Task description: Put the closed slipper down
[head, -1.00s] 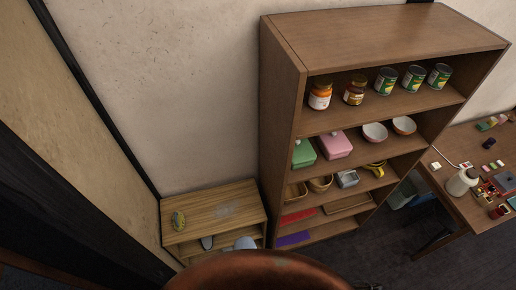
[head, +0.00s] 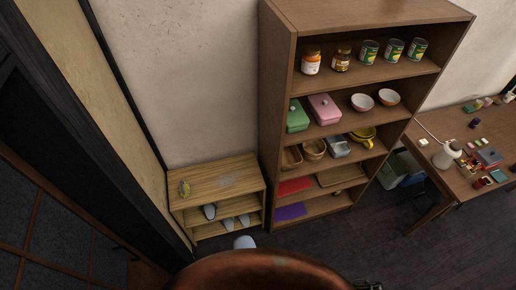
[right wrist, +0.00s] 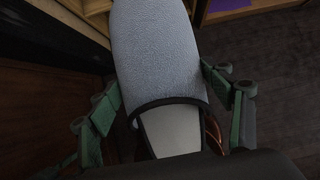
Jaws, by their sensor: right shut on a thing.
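A closed slipper, grey-blue with a rounded toe, dark trim and a pale insole, fills the middle of the right wrist view (right wrist: 160,55). My right gripper (right wrist: 168,98) is shut on it, green fingers at either side of the slipper near its opening. In the head view the slipper's toe (head: 244,242) shows just above my brown body, in front of a low wooden rack (head: 235,171). The rack has slippers (head: 209,211) on a shelf, with more (head: 229,222) on the level below. My left gripper is out of view.
A small yellow-green object (head: 184,188) stands on the rack's top. A tall brown bookcase (head: 276,110) with jars, cans, boxes and bowls stands right of the rack. A cluttered desk (head: 455,190) is farther right. Dark floor (head: 340,235) lies open in front.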

